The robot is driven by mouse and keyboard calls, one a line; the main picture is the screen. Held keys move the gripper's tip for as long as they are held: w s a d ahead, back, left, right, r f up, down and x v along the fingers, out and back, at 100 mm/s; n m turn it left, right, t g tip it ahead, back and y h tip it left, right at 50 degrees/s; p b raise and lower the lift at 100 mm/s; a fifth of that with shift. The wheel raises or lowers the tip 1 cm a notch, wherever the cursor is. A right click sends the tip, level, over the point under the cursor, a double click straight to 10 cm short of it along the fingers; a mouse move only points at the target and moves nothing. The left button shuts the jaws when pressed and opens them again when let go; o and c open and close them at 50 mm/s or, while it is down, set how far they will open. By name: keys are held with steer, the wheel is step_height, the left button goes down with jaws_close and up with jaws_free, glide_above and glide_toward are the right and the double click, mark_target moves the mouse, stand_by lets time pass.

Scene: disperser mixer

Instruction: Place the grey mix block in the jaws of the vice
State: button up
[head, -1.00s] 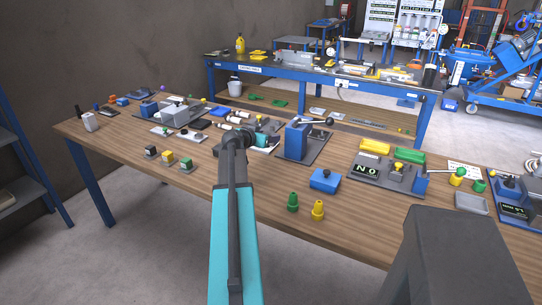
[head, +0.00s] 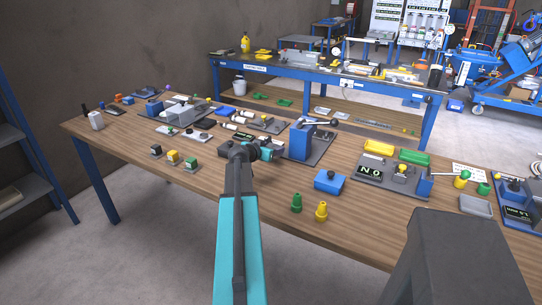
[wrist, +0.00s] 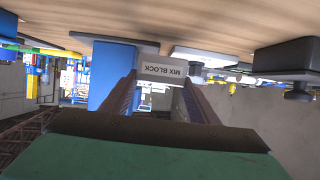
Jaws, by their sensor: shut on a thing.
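My gripper (head: 276,148) is over the middle of the wooden table, left of a blue upright fixture with a lever. In the wrist view, which is upside down, its two dark fingers (wrist: 160,98) are shut on the grey mix block (wrist: 163,69), whose label reads "MIX BLOCK". The block is not clearly visible in the head view. I cannot tell for sure which fixture is the vice. A grey fixture with a blue part (head: 185,108) at the back left and the blue upright fixture (head: 299,139) both stand on the table.
A blue box (head: 329,181), a green piece (head: 297,203) and a yellow piece (head: 321,211) stand right of my arm. Several small button blocks (head: 173,157) stand to the left. Bare wood lies along the front edge.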

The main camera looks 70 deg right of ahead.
steer(key=shift+f, duration=1.5)
steer(key=shift+f, duration=0.2)
steer(key=o, duration=1.3)
steer(key=shift+r+p, duration=0.25)
steer(key=shift+p, duration=0.1)
steer(key=shift+a, duration=0.3)
steer(key=shift+b+v, duration=1.5)
steer(key=shift+v, duration=4.2)
steer(key=shift+w+r, duration=0.1)
